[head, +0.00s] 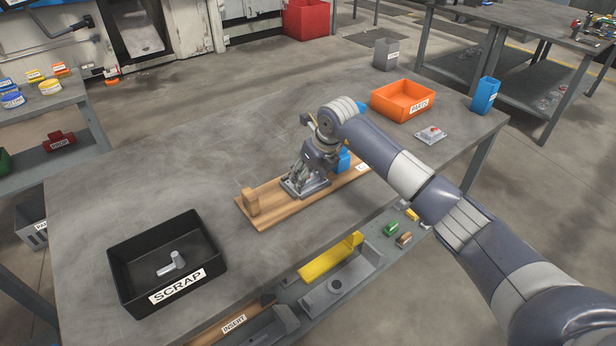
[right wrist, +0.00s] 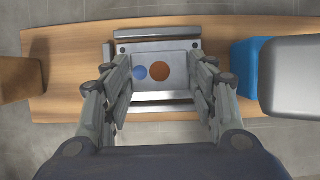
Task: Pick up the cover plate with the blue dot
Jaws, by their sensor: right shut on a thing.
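The cover plate (right wrist: 178,61) is a grey metal plate with a blue dot (right wrist: 140,73) and a larger brown-orange disc (right wrist: 159,71) on its face. It is over the wooden board (right wrist: 70,95), with grey metal edges showing around it. My right gripper (right wrist: 163,82) is shut on the cover plate, one finger at each side. In the head view my right gripper (head: 309,180) points down at the board and hides much of the plate. I cannot tell whether the plate touches the board. My left gripper is not in view.
A wooden block (head: 251,202) and a blue block (head: 344,160) stand on the board. A black scrap bin (head: 128,284) holds a grey part. An orange parts bin (head: 404,116), a grey plate with a red spot (head: 444,137) and a blue cup (head: 484,96) are right. The table's back left is clear.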

